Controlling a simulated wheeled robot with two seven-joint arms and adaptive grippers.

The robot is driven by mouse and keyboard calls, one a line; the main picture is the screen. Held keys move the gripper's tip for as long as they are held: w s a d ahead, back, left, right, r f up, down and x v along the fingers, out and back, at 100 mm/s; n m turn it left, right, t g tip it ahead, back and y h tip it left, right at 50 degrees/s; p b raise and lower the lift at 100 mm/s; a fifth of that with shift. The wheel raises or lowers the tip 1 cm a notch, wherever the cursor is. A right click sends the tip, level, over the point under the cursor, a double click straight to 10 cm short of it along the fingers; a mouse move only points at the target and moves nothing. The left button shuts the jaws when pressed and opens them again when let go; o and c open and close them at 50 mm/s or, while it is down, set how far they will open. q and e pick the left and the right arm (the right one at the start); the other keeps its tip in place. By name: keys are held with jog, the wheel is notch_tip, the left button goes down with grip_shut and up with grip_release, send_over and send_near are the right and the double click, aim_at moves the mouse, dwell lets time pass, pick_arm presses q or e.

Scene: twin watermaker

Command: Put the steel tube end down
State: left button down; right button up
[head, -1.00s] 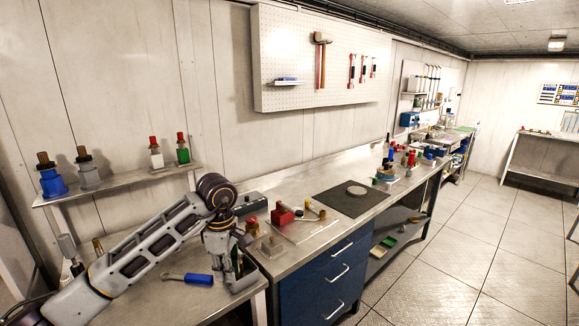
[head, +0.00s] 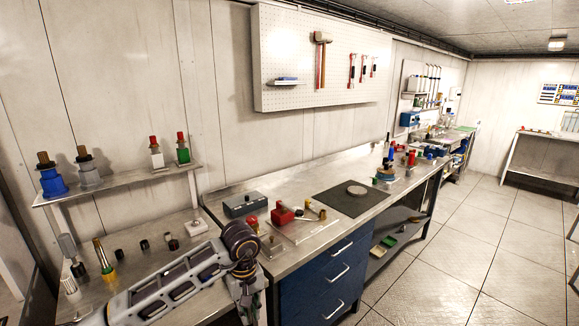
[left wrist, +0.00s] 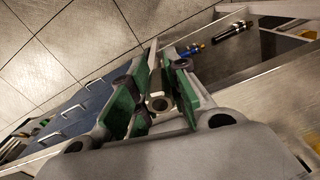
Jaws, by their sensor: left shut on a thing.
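The steel tube end (left wrist: 158,98) is between the green-padded fingers of my left gripper in the left wrist view. Its round, hollow end faces the camera, and the fingers are shut on its sides. In the head view my left gripper (head: 250,297) is low at the front of the near bench, beside the blue drawer cabinet. The arm hides part of the gripper there, and the tube cannot be made out. My right gripper is not in view.
The near bench (head: 190,312) carries a brass-topped tube (head: 103,256) and several small black caps at its back left. A raised shelf (head: 120,180) holds several fittings. The blue drawer cabinet (head: 322,285) stands to the right. Open floor (head: 430,270) lies beyond.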

pick_arm(q)
jog(key=shift+s+d+f+m, duration=1.9)
jog(key=shift+s+f+m, duration=0.35)
jog(key=shift+f+m, duration=1.4)
jog(key=w+a+f+n, duration=0.1)
jog(key=w+a, duration=0.1)
jog(key=a, duration=1.2)
jog(key=shift+a+f, duration=0.2)
jog(key=shift+a, duration=0.2)
jog(key=shift+s+n, duration=0.1)
jog(key=shift+n, duration=0.15)
